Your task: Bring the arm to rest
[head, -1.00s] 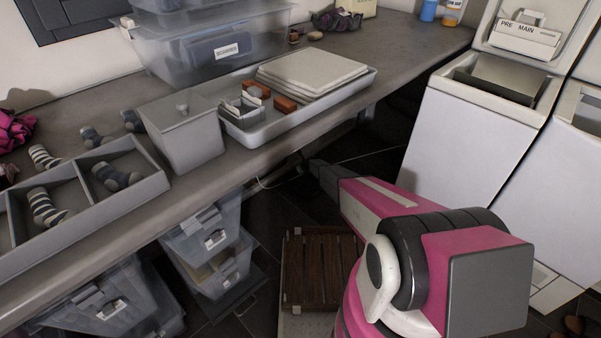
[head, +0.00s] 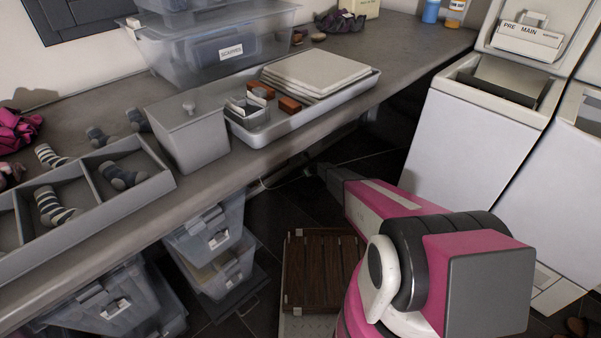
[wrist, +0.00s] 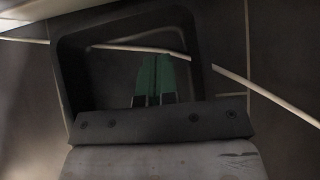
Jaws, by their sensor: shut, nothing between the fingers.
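My gripper (head: 322,172) is at the end of my pink and white arm, low in front of the counter's front edge, in the middle of the head view. Its dark end points left and away, towards the space under the counter. In the wrist view the gripper (wrist: 156,70) has its green-tipped fingers together, with nothing between them. Dark tiled floor lies beyond the fingers, and a pale cable (wrist: 230,76) runs across it behind them. I see no contact between the gripper and anything.
The counter (head: 300,158) runs along the left, bearing a tray (head: 262,138), a lidded grey bin (head: 203,143) and a divided sock box (head: 150,190). White toploaders (head: 462,140) stand right. A wooden slatted crate (head: 318,262) and clear bins (head: 215,235) are below. Some dark floor is free between.

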